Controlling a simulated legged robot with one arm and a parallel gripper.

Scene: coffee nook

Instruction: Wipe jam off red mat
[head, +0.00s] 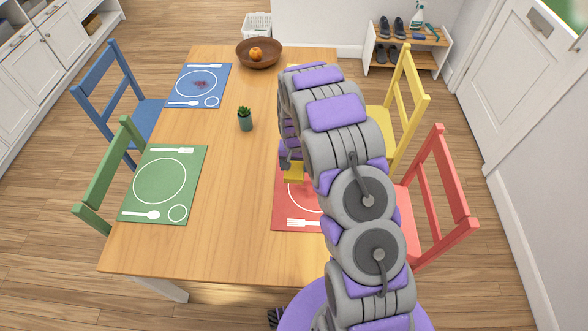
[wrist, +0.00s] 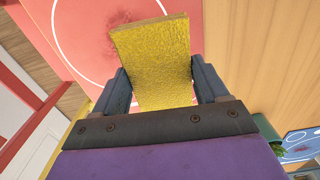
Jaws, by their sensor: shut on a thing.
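The red mat (head: 283,215) lies on the right side of the table, largely hidden by my arm in the head view. In the wrist view the red mat (wrist: 85,40) shows a white circle outline and a dark red jam smear (wrist: 117,96), partly behind the sponge. My gripper (wrist: 162,80) is shut on a yellow sponge (wrist: 152,50), one finger on each side of it. The sponge also shows in the head view (head: 293,172), over the far part of the red mat. I cannot tell whether it touches the mat.
A blue mat (head: 180,92) with a dark red smear (head: 201,84) and a green mat (head: 133,197) lie on the left.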

